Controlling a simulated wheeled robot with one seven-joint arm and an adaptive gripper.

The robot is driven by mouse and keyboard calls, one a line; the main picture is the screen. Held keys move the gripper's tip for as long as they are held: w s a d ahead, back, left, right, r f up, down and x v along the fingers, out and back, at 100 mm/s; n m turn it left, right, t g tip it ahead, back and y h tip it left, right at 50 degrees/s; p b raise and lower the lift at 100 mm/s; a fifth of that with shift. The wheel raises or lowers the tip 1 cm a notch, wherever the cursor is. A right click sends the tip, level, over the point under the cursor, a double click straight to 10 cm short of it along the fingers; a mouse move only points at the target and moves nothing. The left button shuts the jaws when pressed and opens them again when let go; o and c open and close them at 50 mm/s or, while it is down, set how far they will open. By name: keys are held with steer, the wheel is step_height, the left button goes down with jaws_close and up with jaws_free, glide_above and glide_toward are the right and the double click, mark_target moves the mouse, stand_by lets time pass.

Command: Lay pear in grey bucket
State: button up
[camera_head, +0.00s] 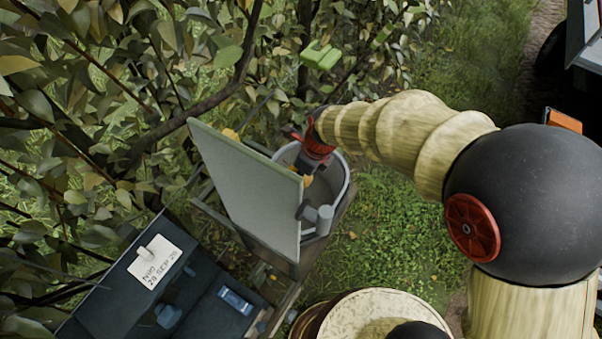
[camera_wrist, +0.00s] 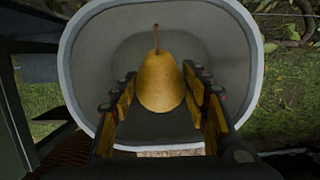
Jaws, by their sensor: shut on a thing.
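A yellow-brown pear (camera_wrist: 160,82) with its stem pointing up in the picture sits between the two fingers of my gripper (camera_wrist: 162,110) in the wrist view. My gripper is shut on it. The grey bucket (camera_wrist: 232,40) surrounds the pear in that view, its pale rim close around the fingers. In the head view my gripper (camera_head: 311,168) reaches down into the mouth of the grey bucket (camera_head: 341,191). Only a small yellow patch of the pear (camera_head: 308,181) shows there. I cannot tell whether the pear touches the bucket's bottom.
A pale upright panel (camera_head: 245,185) stands close left of the bucket and hides part of it. A dark case (camera_head: 200,290) with a paper label (camera_head: 155,262) lies at the lower left. Leafy branches (camera_head: 110,90) fill the upper left. Open grass (camera_head: 400,230) lies right of the bucket.

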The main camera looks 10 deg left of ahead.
steer(key=shift+s+d+f+b+x, duration=0.2)
steer(key=shift+d+b+x, duration=0.35)
steer(key=shift+b+x, duration=1.35)
steer(key=shift+s+d+f+b+x, duration=0.15)
steer(key=shift+d+b+x, duration=0.5)
steer(key=shift+x, duration=2.35)
steer(key=shift+s+d+f+b+x, duration=0.1)
steer(key=shift+s+d+b+x, duration=0.3)
steer(key=shift+b+x, duration=1.55)
steer(key=shift+p+x, duration=0.45)
steer(key=shift+x, duration=0.45)
steer(key=o, duration=1.2)
steer(key=shift+w+d, duration=0.1)
steer(key=shift+d, duration=0.05)
steer(key=shift+o, duration=0.7)
steer(key=shift+f, duration=0.1)
steer(key=v, duration=1.2)
